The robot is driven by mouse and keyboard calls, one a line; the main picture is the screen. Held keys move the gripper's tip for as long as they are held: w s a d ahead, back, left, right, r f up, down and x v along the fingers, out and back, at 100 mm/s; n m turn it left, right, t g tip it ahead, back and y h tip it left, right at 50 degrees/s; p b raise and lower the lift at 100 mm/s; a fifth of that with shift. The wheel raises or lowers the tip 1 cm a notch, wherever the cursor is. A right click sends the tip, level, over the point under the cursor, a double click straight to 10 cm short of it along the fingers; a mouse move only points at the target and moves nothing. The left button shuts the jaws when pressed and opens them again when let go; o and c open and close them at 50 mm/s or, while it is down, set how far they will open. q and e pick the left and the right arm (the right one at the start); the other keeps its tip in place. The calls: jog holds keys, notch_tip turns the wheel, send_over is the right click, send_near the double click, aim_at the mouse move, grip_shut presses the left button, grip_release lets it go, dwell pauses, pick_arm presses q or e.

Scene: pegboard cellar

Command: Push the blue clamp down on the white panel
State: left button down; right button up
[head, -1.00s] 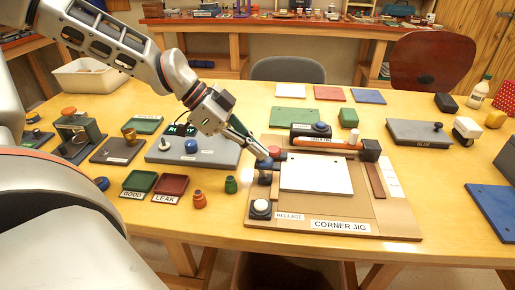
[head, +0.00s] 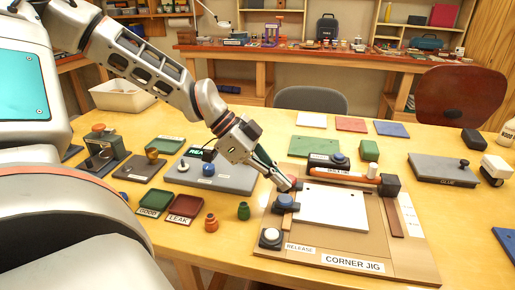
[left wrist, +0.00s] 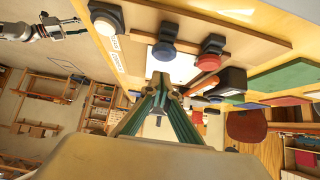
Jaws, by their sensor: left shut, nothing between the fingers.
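The white panel (head: 335,207) lies flat in the corner jig (head: 375,262). The blue clamp (head: 286,203) sits at the panel's left edge, with a round blue cap. In the left wrist view its cap (left wrist: 163,53) is just beyond my fingertips. I cannot tell whether it presses on the panel. A red clamp stands just behind it, its cap (left wrist: 209,54) clear in the left wrist view. My left gripper (head: 285,186) is shut and empty, its tips close above and behind the blue cap. My right gripper (left wrist: 78,25) shows small in the left wrist view, apparently open and empty.
A pale release button (head: 270,237) is at the jig's front left corner. An orange-and-black bar (head: 340,168) runs along the back, near the dark corner block (head: 389,186).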

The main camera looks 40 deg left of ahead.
pick_arm(q)
jog(key=p+v, duration=0.2)
jog(key=v, duration=0.8)
jog(key=shift+r, duration=0.55)
pick_arm(e)
jog(key=shift+s+r, duration=0.3)
jog(key=shift+r, duration=0.35)
pick_arm(q)
jog(key=shift+w+d, duration=0.1)
pick_arm(e)
jog(key=shift+w+d+r, duration=0.1)
jog(key=shift+w+r, duration=0.25)
jog(key=shift+r, duration=0.05)
jog(key=shift+w, duration=0.1)
